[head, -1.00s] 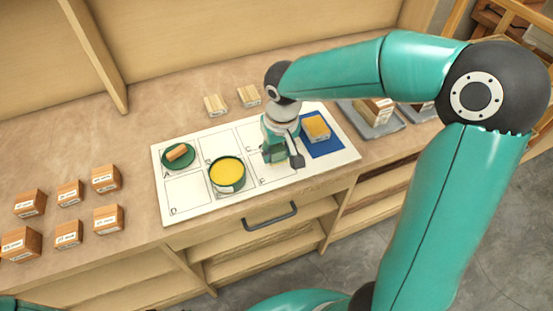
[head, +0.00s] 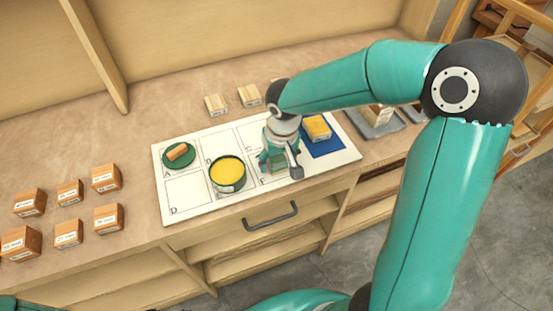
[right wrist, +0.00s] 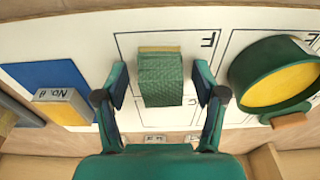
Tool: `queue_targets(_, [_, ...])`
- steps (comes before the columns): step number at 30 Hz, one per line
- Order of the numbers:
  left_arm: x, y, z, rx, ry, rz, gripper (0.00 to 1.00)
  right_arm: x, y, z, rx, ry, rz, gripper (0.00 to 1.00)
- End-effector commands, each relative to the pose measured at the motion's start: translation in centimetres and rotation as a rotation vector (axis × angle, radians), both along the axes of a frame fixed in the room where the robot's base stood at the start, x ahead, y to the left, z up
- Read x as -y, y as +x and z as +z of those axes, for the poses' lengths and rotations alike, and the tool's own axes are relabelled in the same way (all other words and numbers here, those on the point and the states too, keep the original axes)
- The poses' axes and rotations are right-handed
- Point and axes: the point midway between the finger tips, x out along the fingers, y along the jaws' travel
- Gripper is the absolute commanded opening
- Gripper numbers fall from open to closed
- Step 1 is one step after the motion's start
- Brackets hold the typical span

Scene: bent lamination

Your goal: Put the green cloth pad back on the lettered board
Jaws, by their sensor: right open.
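The green cloth pad (right wrist: 160,80) shows in the right wrist view as a textured green block with a pale yellow edge. It is over the cell marked F of the white lettered board (right wrist: 222,70). My right gripper (right wrist: 161,90) is open, with one finger on each side of the pad and a gap on both sides. I cannot tell whether the pad touches the board. In the head view my right gripper (head: 280,168) is low over the board (head: 205,205), mostly hiding the pad. My left gripper is out of view.
On the board, a green tin with yellow contents (head: 227,174) stands left of the gripper. A blue mat with a wooden block (head: 318,128) lies to its right. A green disc with a wooden roll (head: 179,153) is at far left. Several wooden blocks (head: 69,193) stand on the counter.

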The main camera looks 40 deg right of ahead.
Motion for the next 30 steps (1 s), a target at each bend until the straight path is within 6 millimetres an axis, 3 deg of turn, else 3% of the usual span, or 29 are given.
queue_targets(8, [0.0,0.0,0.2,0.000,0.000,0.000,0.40,0.0,0.0,1.0,0.005,0.000,-0.002,0.70])
queue_targets(21, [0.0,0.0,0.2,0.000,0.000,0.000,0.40,-0.2,-1.2,9.1,0.006,0.001,-0.002,0.70])
queue_targets(30, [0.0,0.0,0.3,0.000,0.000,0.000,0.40,-0.3,-1.7,12.0,0.001,0.000,-0.001,0.70])
